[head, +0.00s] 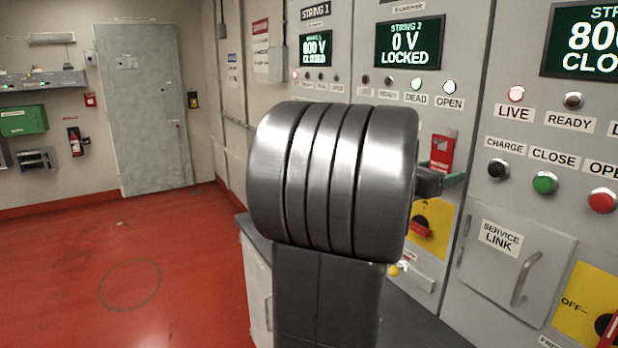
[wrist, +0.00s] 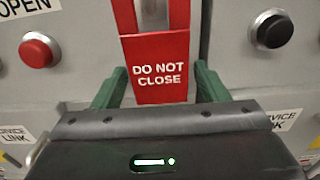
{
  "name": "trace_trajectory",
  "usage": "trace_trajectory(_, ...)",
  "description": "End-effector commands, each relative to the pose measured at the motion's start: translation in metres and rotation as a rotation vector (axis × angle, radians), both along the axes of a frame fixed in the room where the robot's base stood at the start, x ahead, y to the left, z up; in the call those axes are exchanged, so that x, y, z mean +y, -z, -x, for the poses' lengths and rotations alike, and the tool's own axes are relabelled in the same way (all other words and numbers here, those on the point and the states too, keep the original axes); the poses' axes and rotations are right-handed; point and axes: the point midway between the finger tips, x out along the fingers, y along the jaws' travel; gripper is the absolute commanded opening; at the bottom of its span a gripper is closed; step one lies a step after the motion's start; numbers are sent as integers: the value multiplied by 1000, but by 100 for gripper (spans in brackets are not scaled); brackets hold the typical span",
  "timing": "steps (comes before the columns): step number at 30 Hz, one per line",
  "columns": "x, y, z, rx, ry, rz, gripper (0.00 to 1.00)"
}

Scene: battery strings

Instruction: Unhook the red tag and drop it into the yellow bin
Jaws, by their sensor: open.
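The red tag (wrist: 160,75), with white "DO NOT CLOSE" lettering, hangs against the grey panel in the wrist view. It also shows in the head view (head: 441,152), to the right of my arm. My gripper (wrist: 160,88) has its two green fingers open, one on each side of the tag's lower part. I cannot tell whether either finger touches it. In the head view my own arm covers much of the gripper, and only part of a green finger shows. The tag's hook is not clear in either view. No yellow bin is visible.
A red button (wrist: 38,50) and a black button (wrist: 271,31) flank the tag in the wrist view. In the head view, a red rotary handle (head: 422,228) on a yellow plate sits below it. The String 2 display (head: 409,42) reads "0 V LOCKED". Red floor (head: 130,265) is open at left.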

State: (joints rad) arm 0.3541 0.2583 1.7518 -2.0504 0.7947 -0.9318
Motion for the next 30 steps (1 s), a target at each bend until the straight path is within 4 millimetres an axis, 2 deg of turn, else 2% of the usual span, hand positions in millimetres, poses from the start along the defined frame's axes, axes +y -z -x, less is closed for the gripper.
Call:
trace_trajectory(8,-1,0,-1,0,-1,0,65)
trace_trajectory(12,0,0,0,0,-1,0,38)
trace_trajectory(14,0,0,0,0,-1,0,28)
trace_trajectory(30,0,-8,-1,1,-1,1,27)
